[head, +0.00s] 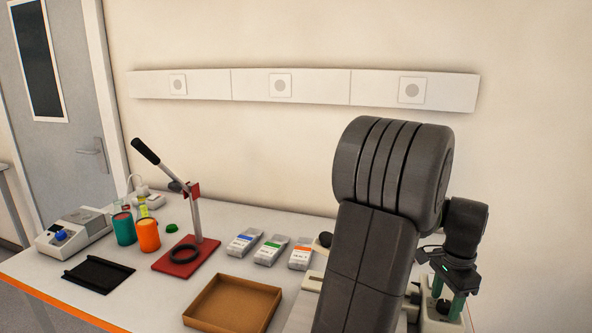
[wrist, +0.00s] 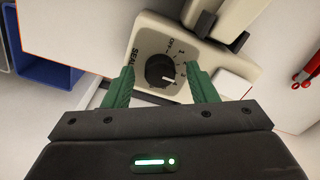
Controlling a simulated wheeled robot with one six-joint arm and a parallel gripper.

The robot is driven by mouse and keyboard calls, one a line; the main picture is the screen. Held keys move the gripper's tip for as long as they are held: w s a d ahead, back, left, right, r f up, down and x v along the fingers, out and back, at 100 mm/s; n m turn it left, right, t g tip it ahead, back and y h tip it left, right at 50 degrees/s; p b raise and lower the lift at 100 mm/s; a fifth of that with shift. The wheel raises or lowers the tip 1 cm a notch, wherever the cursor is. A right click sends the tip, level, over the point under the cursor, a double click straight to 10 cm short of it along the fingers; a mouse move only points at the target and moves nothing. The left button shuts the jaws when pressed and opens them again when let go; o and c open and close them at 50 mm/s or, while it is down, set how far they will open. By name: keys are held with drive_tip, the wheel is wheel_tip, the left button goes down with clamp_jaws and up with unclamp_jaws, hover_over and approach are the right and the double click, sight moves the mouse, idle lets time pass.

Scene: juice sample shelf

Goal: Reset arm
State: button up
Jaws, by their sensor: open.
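My gripper (wrist: 160,88) is open and empty in the wrist view, its two green fingers spread apart. Between and just beyond the fingertips is a black dial knob (wrist: 160,71) on a beige device (wrist: 188,50) marked "SEAL". I cannot tell whether the fingers touch the device. In the head view my gripper (head: 447,306) points down at the right end of the table, over the pale device (head: 436,323). My dark arm hides much of that device and the table's right part.
On the table (head: 205,266) stand a red lever press (head: 183,262), an open cardboard box (head: 238,328), several labelled packs, a teal cup (head: 123,229), an orange cup (head: 148,235) and a black tray (head: 98,274). A blue bin (wrist: 47,70) is at the wrist view's left.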

drive_tip(key=n+b, duration=0.2)
drive_tip(key=n, duration=0.5)
drive_tip(key=shift+f+b, duration=0.1)
drive_tip(key=shift+b, duration=0.25)
drive_tip(key=shift+n+b, duration=0.7)
drive_tip(key=shift+n, duration=0.9)
drive_tip(key=shift+s, duration=0.1)
drive_tip(key=shift+a, duration=0.1)
